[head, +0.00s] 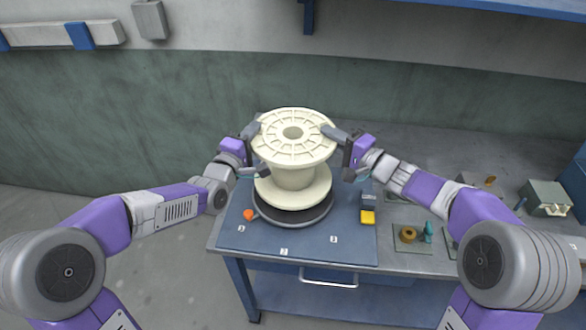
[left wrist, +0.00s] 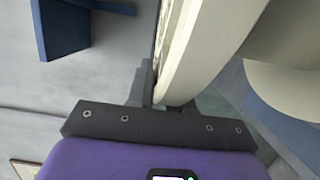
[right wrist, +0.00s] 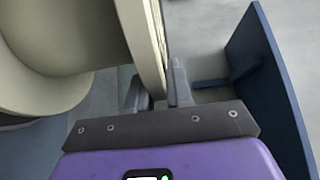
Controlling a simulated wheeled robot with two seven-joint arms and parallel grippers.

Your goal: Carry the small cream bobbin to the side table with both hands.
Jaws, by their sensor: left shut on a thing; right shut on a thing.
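The cream bobbin (head: 294,178) is upright over a dark round base (head: 322,215) on the blue bench mat. Its lower flange sits at or just above the base; I cannot tell if they touch. My left gripper (head: 255,135) is shut on the left rim of the upper flange. My right gripper (head: 333,133) is shut on the right rim. The flange passes between the fingers in the left wrist view (left wrist: 195,50) and the right wrist view (right wrist: 142,35). I cannot pick out a separate side table.
The blue mat (head: 350,250) lies on a grey bench with a front handle. An orange knob (head: 249,214) and a yellow block (head: 368,218) are near the base. A brass ring (head: 408,235) and a green-grey box (head: 546,198) stand right. Open floor lies left.

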